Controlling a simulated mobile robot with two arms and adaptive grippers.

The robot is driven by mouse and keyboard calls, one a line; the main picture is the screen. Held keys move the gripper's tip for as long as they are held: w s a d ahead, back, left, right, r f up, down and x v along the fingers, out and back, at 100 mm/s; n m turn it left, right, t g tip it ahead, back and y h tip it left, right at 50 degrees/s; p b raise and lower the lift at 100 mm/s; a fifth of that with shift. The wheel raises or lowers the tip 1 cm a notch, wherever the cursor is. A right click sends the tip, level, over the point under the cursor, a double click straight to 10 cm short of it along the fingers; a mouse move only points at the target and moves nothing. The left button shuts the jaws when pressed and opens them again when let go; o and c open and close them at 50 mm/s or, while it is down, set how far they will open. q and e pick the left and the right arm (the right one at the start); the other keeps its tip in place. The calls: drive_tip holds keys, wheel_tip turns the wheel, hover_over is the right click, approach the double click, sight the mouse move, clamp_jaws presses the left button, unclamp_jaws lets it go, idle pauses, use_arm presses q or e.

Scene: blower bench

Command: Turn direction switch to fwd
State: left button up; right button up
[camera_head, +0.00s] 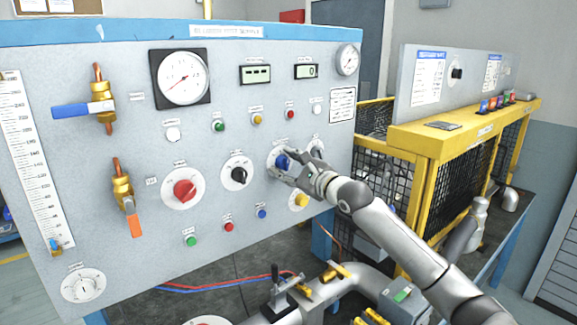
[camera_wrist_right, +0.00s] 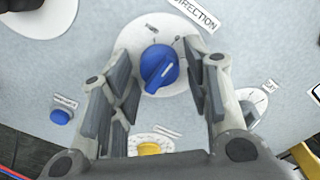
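The direction switch is a blue knob (camera_head: 282,162) on a round white dial plate on the grey panel. My right gripper (camera_head: 288,168) is at the knob in the head view. In the right wrist view my right gripper (camera_wrist_right: 165,78) is open, its fingers on either side of the knob with gaps between. My left gripper is not in view.
A black knob (camera_head: 239,174) and a red knob (camera_head: 184,190) are left of the direction switch. A yellow knob (camera_head: 301,200) is just below it. A blue button (camera_head: 262,212) sits lower left. A yellow guard frame (camera_head: 432,145) stands to the right.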

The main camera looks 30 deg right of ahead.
drive_tip(key=c, duration=0.6)
drive_tip(key=shift+c, duration=0.2)
drive_tip(key=shift+n, duration=0.4)
drive_tip(key=n+p, duration=0.2)
drive_tip(key=n, duration=0.1)
drive_tip(key=shift+n, duration=0.3)
drive_tip(key=shift+n+p, duration=0.45)
drive_tip(key=shift+n, duration=1.85)
drive_tip(key=o, duration=1)
